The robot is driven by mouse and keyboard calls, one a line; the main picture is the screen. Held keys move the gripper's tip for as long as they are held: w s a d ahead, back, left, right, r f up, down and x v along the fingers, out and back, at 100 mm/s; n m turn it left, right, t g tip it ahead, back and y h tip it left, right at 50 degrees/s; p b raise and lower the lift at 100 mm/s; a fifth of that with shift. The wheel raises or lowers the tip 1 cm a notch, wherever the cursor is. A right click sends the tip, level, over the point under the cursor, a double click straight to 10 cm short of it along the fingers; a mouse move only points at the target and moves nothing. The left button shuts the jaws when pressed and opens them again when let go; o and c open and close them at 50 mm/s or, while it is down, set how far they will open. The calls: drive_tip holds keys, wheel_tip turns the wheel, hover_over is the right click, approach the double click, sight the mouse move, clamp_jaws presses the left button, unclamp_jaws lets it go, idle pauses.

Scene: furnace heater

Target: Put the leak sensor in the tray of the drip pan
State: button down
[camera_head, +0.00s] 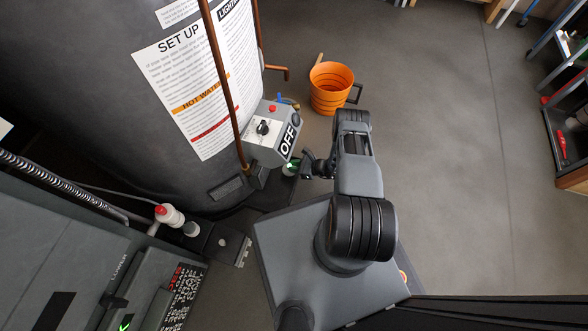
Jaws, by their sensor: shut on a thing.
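My gripper (304,167) is at the front right foot of the water heater, just below the grey control box. It is shut on a small white and green thing (291,168), which looks like the leak sensor; the fingers and the box's shadow partly hide it. The dark drip pan (280,191) shows only as a strip around the heater's base, below the gripper. The heater and my arm hide much of its tray. I cannot tell whether the sensor touches the pan.
The control box (273,133) with its OFF label and a copper pipe (226,85) stand close to the gripper. An orange bucket (331,88) is on the floor behind. A red-capped white valve (170,215) is at left. Open floor (450,150) lies right; shelves (568,120) stand far right.

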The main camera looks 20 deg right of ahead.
drive_tip(key=shift+w+f+b, duration=0.2)
drive_tip(key=shift+f+b, duration=0.95)
drive_tip(key=shift+f, duration=0.65)
drive_tip(key=shift+f, duration=0.1)
drive_tip(key=c, duration=0.9)
unclamp_jaws()
drive_tip(key=shift+c, duration=0.2)
drive_tip(key=shift+s+d+r, duration=0.15)
drive_tip(key=shift+d+r, duration=0.1)
drive_tip(key=shift+r, duration=0.05)
drive_tip(key=p+v, duration=0.3)
drive_tip(key=v, duration=0.8)
drive_tip(key=shift+d+p, duration=0.15)
drive_tip(key=shift+p, duration=0.15)
drive_tip(key=shift+s, duration=0.15)
